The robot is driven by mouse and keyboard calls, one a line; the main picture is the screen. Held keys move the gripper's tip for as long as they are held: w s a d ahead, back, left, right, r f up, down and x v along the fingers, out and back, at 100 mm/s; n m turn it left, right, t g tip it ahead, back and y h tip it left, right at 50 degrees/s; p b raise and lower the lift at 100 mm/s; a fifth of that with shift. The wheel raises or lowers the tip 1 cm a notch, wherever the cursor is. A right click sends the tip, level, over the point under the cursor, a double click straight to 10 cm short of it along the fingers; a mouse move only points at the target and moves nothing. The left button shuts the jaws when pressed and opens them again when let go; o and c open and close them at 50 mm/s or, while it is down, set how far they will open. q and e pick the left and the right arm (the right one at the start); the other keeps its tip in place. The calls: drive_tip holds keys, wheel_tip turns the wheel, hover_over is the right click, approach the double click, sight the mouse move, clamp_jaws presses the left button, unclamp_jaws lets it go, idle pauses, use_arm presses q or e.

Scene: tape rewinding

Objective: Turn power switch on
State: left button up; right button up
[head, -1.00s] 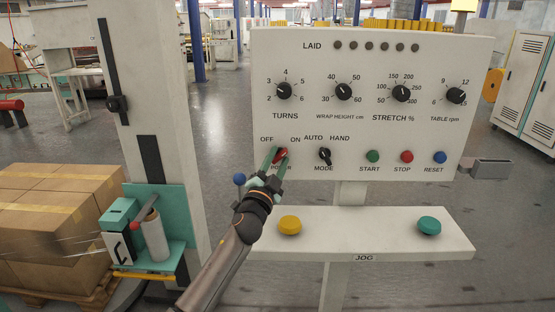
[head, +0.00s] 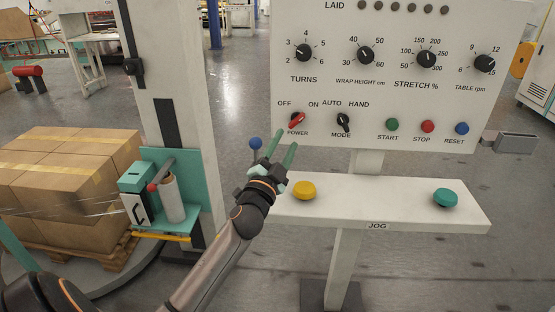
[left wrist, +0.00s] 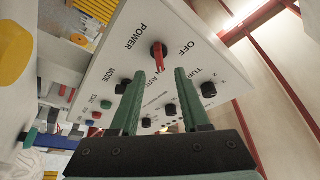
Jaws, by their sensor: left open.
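The power switch (head: 297,120) is a red-handled knob at the lower left of the white control panel (head: 460,95), between OFF and ON labels. Its red handle slants up and right, toward ON. In the left wrist view the power switch (left wrist: 158,54) shows beyond the fingertips, its handle pointing away from OFF. My left gripper (head: 285,141) has two green fingers, open and empty, just below and apart from the switch. The left gripper's fingers (left wrist: 159,72) stand apart in the left wrist view. My right gripper is not in view.
The mode knob (head: 343,121) sits right of the switch. A shelf (head: 385,214) below carries yellow (head: 304,190) and teal (head: 445,197) jog buttons. Wrapped boxes (head: 65,170) stand at left.

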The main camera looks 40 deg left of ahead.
use_arm(q)
drive_tip(key=shift+v, duration=2.45)
